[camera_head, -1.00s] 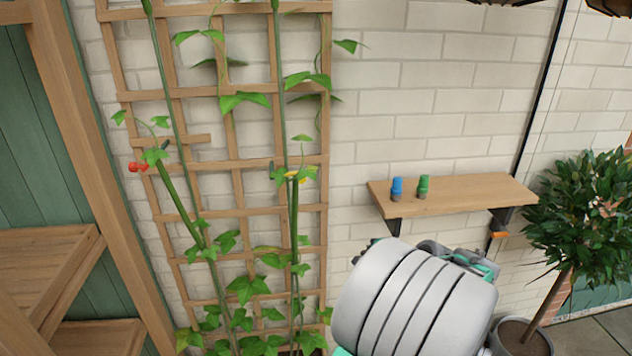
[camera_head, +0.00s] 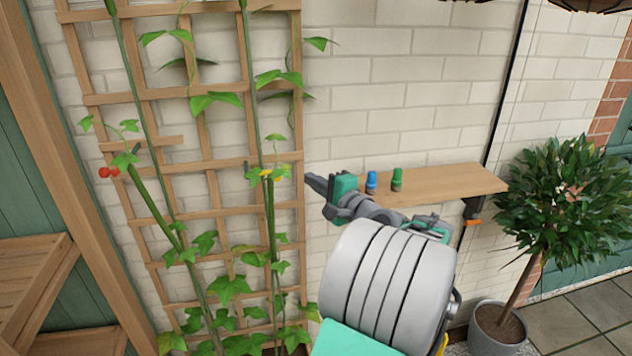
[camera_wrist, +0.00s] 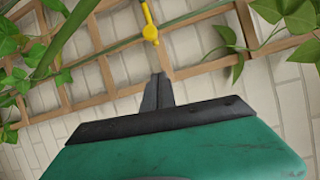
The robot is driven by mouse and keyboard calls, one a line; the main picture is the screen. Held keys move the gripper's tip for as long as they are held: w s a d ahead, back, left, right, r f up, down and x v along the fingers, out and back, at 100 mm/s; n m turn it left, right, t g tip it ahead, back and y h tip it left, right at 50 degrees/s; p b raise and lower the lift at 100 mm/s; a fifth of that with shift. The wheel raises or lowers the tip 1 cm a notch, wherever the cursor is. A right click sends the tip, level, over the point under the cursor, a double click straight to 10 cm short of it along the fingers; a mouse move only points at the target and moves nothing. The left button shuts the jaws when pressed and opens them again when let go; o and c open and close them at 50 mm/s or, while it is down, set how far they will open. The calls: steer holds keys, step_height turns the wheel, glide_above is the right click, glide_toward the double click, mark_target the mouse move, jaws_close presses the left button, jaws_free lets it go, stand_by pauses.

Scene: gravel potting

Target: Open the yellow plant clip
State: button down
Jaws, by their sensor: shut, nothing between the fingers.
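The yellow plant clip (camera_head: 266,173) sits on a green stem in front of the wooden trellis (camera_head: 208,166), partly covered by leaves in the head view. In the wrist view the yellow clip (camera_wrist: 150,22) shows plainly at the top centre, as a small bar with a round end beside a stem. My gripper (camera_head: 310,179) is shut and empty, to the right of the clip and apart from it, pointing left. In the wrist view its fingertips (camera_wrist: 157,78) are together, below the clip.
A wooden shelf (camera_head: 450,181) on the brick wall holds a blue object (camera_head: 371,182) and a green object (camera_head: 397,179), close behind my gripper. A red clip (camera_head: 108,172) is on the left stem. A potted tree (camera_head: 497,328) stands at the right. Leaves surround the stems.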

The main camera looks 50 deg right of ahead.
steer(key=w+a, duration=0.1)
steer(key=w+a+p, duration=0.1)
steer(key=w, duration=0.1)
steer(key=w+a+p, duration=0.1)
steer(key=w, duration=0.1)
steer(key=shift+r, duration=0.1)
steer(key=shift+s+p, duration=0.1)
steer(key=shift+p, duration=0.2)
